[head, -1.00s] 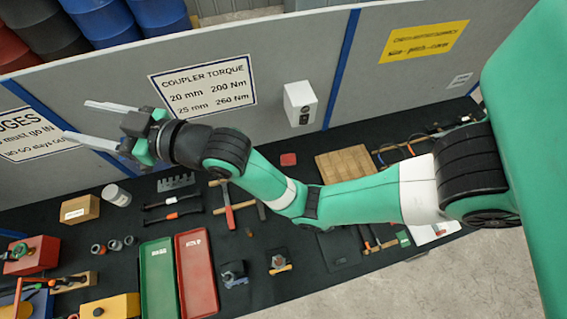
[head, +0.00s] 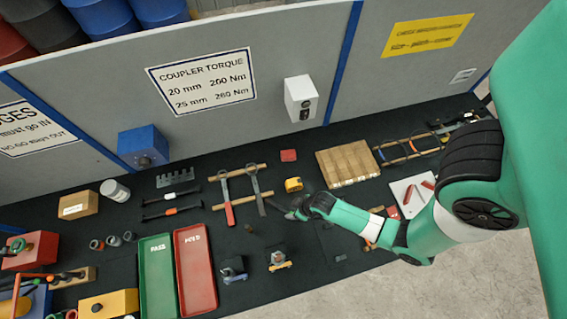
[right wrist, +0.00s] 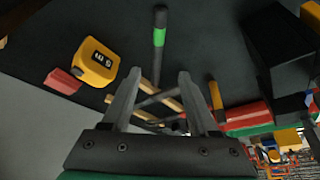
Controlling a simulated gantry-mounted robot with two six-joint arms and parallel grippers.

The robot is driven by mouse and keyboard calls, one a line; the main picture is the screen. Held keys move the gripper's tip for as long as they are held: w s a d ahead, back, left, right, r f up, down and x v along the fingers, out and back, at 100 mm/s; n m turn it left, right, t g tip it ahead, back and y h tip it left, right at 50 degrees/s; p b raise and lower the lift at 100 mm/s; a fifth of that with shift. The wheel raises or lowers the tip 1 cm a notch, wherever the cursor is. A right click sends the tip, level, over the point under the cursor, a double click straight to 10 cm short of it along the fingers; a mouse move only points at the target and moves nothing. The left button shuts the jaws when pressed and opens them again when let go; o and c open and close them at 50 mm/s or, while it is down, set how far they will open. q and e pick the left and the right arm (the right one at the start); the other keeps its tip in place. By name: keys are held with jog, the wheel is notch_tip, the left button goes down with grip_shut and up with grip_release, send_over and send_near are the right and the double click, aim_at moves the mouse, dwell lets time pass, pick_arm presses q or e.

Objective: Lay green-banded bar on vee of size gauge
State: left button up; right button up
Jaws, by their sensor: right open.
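In the right wrist view a dark bar with a green band (right wrist: 159,37) stretches away from the top of the picture toward the gap between my fingertips. I cannot pick it out in the head view. My right gripper (head: 284,210) is low over the bench, pointing left, beside the wooden rails. In the right wrist view its fingers (right wrist: 156,82) are apart, with nothing clearly held. A dark notched block (head: 175,179) stands at the back. Two small dark stands (head: 232,270) and (head: 278,261) sit right of the trays. I cannot tell which is the size gauge. My left gripper is out of view.
Green (head: 157,280) and red (head: 196,272) trays lie at the front. A wall panel (head: 230,130) closes the back.

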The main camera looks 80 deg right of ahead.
aim_at(284, 209)
jog(key=shift+x, duration=1.6)
jog(key=x, duration=0.1)
jog(key=b+x, duration=0.1)
jog(key=x, duration=0.1)
jog(key=b+x, duration=0.1)
jog(key=x, duration=0.1)
jog(key=shift+w+d, duration=0.15)
jog(key=shift+d, duration=0.1)
grip_shut()
jog(key=shift+r, duration=0.1)
